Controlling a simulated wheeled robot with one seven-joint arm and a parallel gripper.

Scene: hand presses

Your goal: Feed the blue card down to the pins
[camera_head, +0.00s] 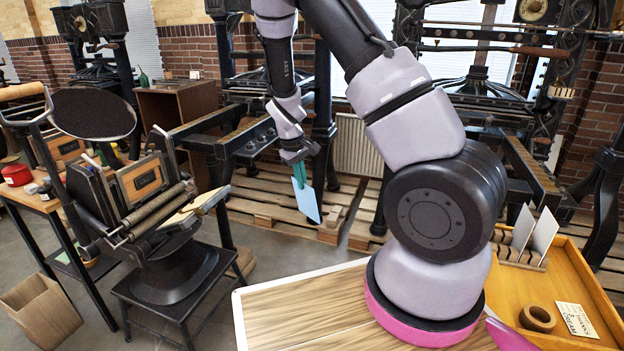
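My gripper (299,176) hangs at the end of my arm in the upper middle of the head view, pointing down. Its teal fingers appear shut on the top of the blue card (310,203). The light blue card hangs below the fingers, slightly tilted, with a darker blue lower edge, in the air above the floor. The hand press (165,245) stands to the left of the card, on a black stand, with a round black ink disc (93,113), rollers and a framed block (142,178). The card is clear of the press. I cannot make out the pins.
A pale board (196,207) juts from the press toward the card. Larger black presses (475,85) stand behind. A wooden tray (570,290) at right holds white cards (543,232) and a tape roll (537,318).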

